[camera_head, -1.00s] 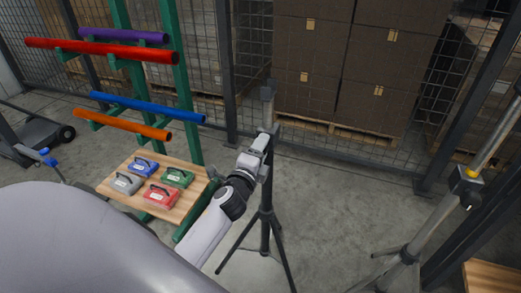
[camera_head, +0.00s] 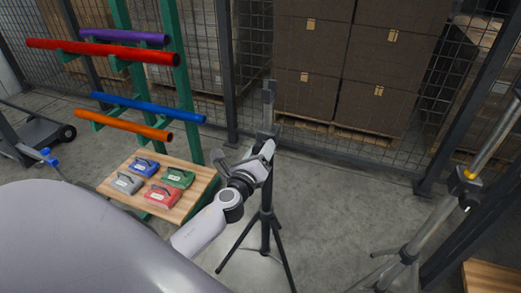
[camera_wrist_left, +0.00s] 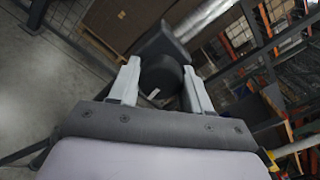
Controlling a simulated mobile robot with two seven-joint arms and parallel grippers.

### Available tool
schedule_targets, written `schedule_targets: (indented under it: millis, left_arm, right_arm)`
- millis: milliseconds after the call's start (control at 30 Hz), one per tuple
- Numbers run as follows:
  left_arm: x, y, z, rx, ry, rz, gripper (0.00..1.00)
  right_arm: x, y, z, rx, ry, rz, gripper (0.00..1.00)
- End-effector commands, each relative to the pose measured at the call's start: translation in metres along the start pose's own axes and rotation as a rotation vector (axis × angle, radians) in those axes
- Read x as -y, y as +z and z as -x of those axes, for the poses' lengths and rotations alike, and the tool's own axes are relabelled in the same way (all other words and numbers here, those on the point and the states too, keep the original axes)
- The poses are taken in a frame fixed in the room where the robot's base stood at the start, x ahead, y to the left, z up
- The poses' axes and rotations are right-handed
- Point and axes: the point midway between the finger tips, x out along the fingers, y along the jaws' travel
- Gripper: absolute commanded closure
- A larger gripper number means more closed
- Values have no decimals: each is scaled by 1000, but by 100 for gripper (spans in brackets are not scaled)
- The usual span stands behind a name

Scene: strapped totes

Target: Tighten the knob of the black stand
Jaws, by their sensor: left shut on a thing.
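The black stand (camera_head: 266,225) is a tripod with dark legs and a grey upper pole, upright on the concrete floor. My left gripper (camera_head: 266,151) is at the collar of this stand, where the pole meets the dark tube. In the left wrist view its two light fingers stand on either side of the round black knob (camera_wrist_left: 161,76) and are shut on it. The left gripper (camera_wrist_left: 162,88) hides the knob in the head view. My right gripper is in neither view.
A second stand (camera_head: 468,186) with a yellow-marked collar is at the right. At left, a green rack holds coloured tubes (camera_head: 105,50) above a wooden shelf (camera_head: 188,208) with several coloured cases. Wire fencing (camera_head: 400,160) and stacked cartons (camera_head: 320,60) are behind.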

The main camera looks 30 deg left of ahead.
Motion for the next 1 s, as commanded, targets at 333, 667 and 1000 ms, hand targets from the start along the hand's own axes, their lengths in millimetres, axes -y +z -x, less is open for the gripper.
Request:
schedule_targets:
  millis: [333, 667, 1000]
  left_arm:
    - [2, 0, 0, -1, -4, -85, 82]
    - [1, -1, 0, -2, -4, -89, 82]
    - [0, -1, 0, -1, -2, -88, 29]
  right_arm:
    - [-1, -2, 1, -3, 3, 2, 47]
    - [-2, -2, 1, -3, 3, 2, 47]
    - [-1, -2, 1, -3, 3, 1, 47]
